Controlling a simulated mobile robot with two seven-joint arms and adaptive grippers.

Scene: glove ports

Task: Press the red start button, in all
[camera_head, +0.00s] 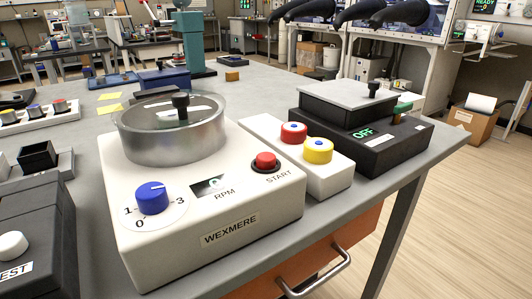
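The red start button (265,161) sits on the front right of a white machine (215,203) marked WEXMERE, above the word START. It stands up from a dark ring. The machine also has a blue knob (152,198) with marks 0, 1 and 3, a small RPM display (213,186) and a round bowl under a clear lid (172,128) with a black handle. The machine stands at the front of a grey table. Neither of my grippers shows in the head view.
Right of the machine, a white box carries a red button (293,132) and a yellow button (318,150). A black device (375,146) reads OFF. Dark boxes (36,236) stand at the left. An orange drawer (326,252) with a handle is below the table's front edge.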

